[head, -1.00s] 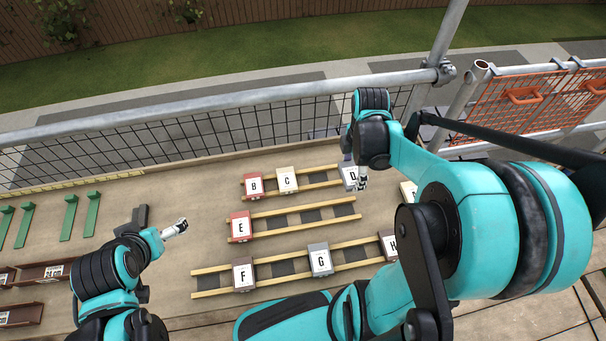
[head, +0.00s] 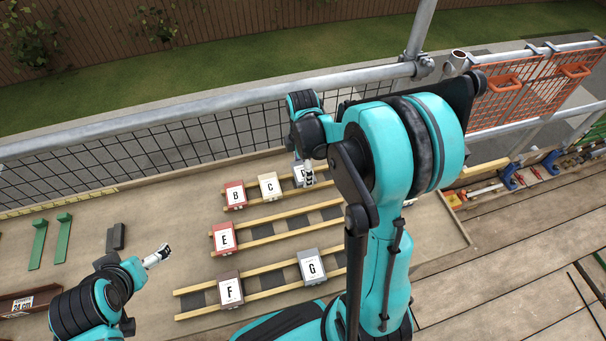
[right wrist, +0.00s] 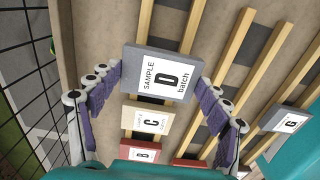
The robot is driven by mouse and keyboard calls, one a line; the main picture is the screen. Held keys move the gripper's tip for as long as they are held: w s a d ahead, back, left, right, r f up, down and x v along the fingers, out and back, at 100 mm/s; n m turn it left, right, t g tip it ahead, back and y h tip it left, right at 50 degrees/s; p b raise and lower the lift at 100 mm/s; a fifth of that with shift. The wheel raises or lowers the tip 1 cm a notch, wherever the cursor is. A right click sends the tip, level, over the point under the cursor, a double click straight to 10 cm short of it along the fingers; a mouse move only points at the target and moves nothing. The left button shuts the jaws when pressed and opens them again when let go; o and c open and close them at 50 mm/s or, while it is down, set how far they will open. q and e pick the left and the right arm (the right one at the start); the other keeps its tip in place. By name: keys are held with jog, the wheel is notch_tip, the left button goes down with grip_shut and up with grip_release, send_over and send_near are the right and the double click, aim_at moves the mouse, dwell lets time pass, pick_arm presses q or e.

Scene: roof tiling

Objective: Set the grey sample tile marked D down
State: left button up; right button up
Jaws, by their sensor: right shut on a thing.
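The grey sample tile D (head: 299,175) is at the right end of the far row, beyond tile C. In the right wrist view, tile D (right wrist: 160,75) lies face up between the purple finger pads of my right gripper (right wrist: 160,98), which is shut on it. It looks clearly larger than C there; whether it touches the battens I cannot tell. In the head view my right gripper (head: 307,172) partly covers it. My left gripper (head: 160,254) is over the board at left, away from the tiles; its jaw opening is too small to judge.
Cream tile C (head: 270,186) and red tile B (head: 235,195) share the far battens (head: 318,184). Red E (head: 224,238), brown F (head: 230,290) and grey G (head: 311,266) sit on nearer battens. Green brackets (head: 38,245) lie left. A mesh guardrail (head: 180,150) runs behind.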

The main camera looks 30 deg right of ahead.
aim_at(303, 171)
notch_tip(303, 171, down, 3)
jog(key=shift+r+b, duration=0.2)
jog(key=shift+b, duration=0.2)
jog(key=shift+r, duration=0.1)
jog(key=shift+f+b, duration=0.3)
jog(key=shift+f, duration=0.15)
jog(key=o, duration=1.3)
jog(key=shift+r, duration=0.2)
